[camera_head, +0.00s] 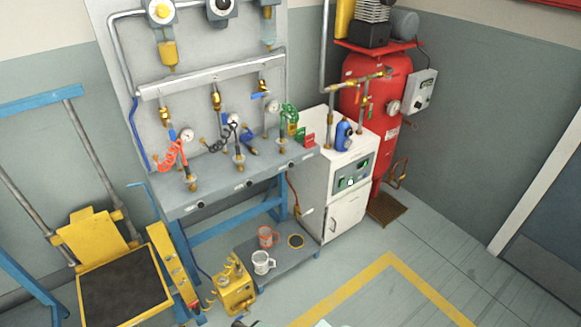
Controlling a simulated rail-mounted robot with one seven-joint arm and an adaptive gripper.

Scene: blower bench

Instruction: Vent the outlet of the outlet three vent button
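The blower bench (225,192) stands against a grey panel, with three outlet drops hanging from a pipe. The rightmost drop, which I take as outlet three, has a brass valve with a blue handle (259,96), a round gauge (272,106) and a green coiled hose beside it. Small dark round buttons sit along the bench's front edge; the one below the right drop (283,167) is probably outlet three's vent button. Labels are too small to read, and whether it is pressed cannot be told. My gripper is not recognisable in this view.
A red tank (378,120) and white cabinet (345,182) stand right of the bench. A low shelf (280,262) with two mugs, a yellow caddy (234,290) and a yellow cart (105,245) occupy the floor. Unclear pieces show at the bottom edge. The floor at right is clear.

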